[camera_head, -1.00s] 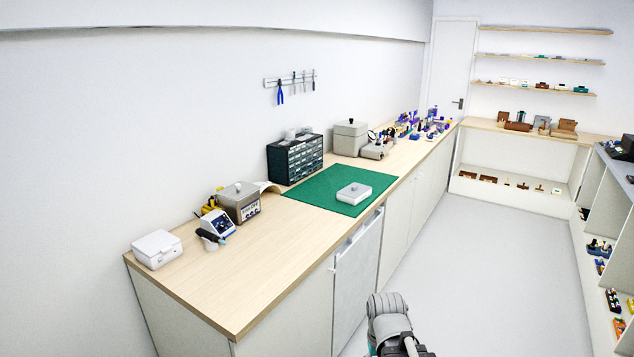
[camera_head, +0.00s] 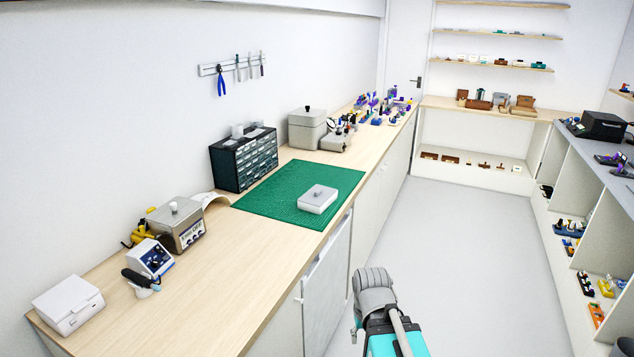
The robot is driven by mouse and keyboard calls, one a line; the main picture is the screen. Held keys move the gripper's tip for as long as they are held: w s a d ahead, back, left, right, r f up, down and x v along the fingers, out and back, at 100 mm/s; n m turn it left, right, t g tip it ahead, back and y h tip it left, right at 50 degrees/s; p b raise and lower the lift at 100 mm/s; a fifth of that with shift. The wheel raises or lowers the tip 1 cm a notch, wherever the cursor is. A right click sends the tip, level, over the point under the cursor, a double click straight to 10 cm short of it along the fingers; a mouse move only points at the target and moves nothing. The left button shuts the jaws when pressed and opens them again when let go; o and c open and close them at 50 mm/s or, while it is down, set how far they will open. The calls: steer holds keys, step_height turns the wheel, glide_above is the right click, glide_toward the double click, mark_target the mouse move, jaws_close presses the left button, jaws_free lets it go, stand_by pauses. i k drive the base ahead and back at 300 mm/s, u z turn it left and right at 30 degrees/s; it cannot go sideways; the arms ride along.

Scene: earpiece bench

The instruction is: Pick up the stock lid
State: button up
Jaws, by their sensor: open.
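No lid is labelled, so I cannot tell for certain which is the stock lid. A low pale box (camera_head: 316,206) sits on the green mat (camera_head: 277,210), with a flat grey lid (camera_head: 318,194) on top bearing a small knob. The lid appears to be seated on the box. Part of my arm shows at the bottom centre, over the floor and apart from the bench. My gripper's fingers are not visible.
A drawer cabinet (camera_head: 244,160) and a taller grey lidded box (camera_head: 307,130) stand behind the mat. A metal unit with a knobbed top (camera_head: 176,224), a soldering station (camera_head: 150,259) and a white case (camera_head: 68,304) stand left. The floor (camera_head: 440,250) beside the bench is clear.

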mark_target(318, 194)
steer(key=z, duration=0.15)
steer(key=i, duration=1.4)
steer(key=z, duration=0.2)
